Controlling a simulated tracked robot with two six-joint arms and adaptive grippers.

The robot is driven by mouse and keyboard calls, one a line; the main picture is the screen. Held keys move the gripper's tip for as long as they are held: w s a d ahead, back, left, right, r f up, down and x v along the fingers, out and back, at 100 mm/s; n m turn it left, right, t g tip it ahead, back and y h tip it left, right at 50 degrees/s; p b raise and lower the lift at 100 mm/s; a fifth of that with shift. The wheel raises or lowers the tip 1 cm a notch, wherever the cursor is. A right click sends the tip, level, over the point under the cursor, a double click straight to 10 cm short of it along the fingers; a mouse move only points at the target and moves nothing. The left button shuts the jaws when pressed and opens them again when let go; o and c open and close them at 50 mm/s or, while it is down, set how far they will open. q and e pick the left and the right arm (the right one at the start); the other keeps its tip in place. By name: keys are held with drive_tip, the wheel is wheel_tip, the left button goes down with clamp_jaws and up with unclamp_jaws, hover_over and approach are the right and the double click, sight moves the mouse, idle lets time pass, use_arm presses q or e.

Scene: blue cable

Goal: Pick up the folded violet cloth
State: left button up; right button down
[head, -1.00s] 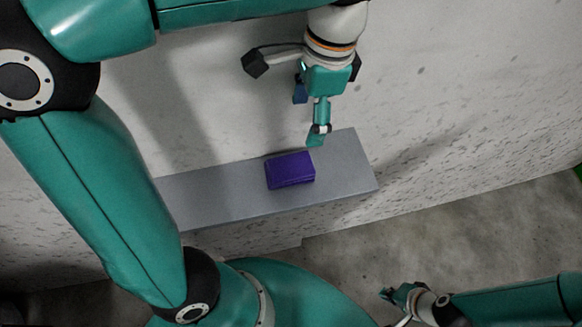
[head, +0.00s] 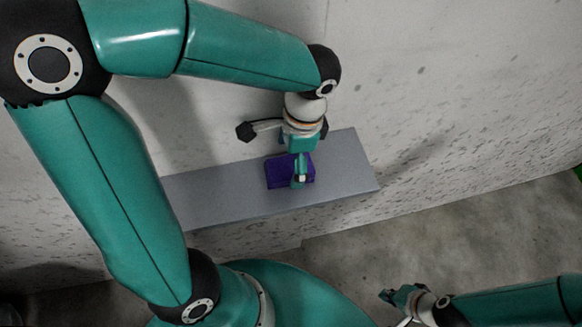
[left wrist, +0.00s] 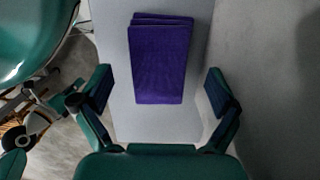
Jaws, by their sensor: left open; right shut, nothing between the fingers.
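The folded violet cloth (head: 275,172) lies flat on a narrow grey shelf (head: 220,195). My left gripper (head: 299,182) is above the cloth and hides part of it in the head view. In the left wrist view the cloth (left wrist: 160,62) shows its folded layers at the far end and lies between the two open fingers (left wrist: 160,92), with a gap on each side. The fingers do not touch it there. My right gripper (head: 390,295) is shut and empty at the lower right of the head view, away from the shelf.
The shelf juts from a speckled pale wall (head: 450,90) and is bare on both sides of the cloth. Grey floor (head: 480,240) lies below it. In the left wrist view, part of my own body shows at the left.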

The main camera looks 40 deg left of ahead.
use_arm(q)
drive_tip(key=shift+s+a+f, duration=0.15)
drive_tip(key=shift+f, duration=1.1)
drive_tip(key=c, duration=1.1)
drive_tip(key=shift+c, duration=0.2)
drive_tip(key=shift+r, duration=0.15)
wheel_tip(320, 180, up, 28)
drive_tip(key=p, duration=0.2)
drive_tip(key=o, duration=0.5)
drive_tip(key=c, duration=0.5)
